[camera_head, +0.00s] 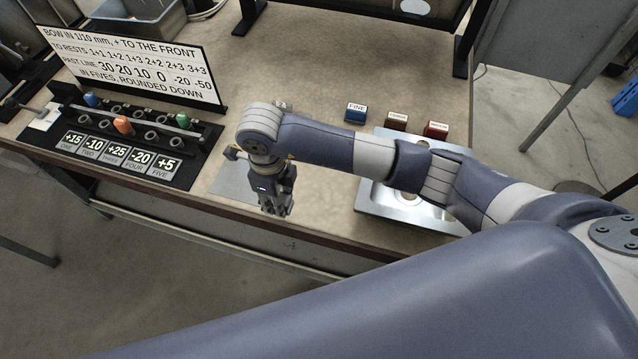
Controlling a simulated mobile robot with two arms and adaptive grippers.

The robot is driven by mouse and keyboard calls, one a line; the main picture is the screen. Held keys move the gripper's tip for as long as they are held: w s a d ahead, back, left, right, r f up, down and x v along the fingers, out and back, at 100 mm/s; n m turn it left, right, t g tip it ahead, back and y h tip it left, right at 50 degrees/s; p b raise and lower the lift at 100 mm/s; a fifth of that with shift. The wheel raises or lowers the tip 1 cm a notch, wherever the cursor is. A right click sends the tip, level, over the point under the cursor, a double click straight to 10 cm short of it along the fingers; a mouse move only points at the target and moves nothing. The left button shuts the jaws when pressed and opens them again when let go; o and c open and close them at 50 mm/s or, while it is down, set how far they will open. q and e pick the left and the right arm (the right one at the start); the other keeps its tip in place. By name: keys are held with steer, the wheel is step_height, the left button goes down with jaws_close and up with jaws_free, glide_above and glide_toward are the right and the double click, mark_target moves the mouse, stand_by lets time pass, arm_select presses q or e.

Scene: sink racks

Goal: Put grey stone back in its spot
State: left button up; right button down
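My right arm comes in from the right, and its gripper (275,208) points down near the front edge of the bench. It is over or just beside the right side of a flat grey plate (232,182). Its fingers are small and dark here, so I cannot tell whether they are open, shut or holding something. I cannot make out a grey stone for certain. A blue block marked FINE (356,113) and two red-brown labelled blocks (397,122) (436,131) stand in a row behind the metal sink tray (375,200). My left gripper is not in view.
A black rack (190,160) with coloured pegs and number cards stands at the left, before a white sign (135,65). A grey bin (135,20) is at the back left. My arm covers much of the sink tray. The bench middle behind my arm is clear.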

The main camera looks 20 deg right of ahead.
steer(key=p, duration=0.3)
glide_above(320, 196)
steer(key=shift+f, duration=0.4)
step_height(320, 196, down, 3)
steer(key=shift+r+p, duration=0.1)
steer(key=shift+p, duration=0.5)
steer(key=shift+f, duration=0.4)
steer(key=shift+f, duration=0.15)
steer(key=c, duration=1.2)
jaws_free()
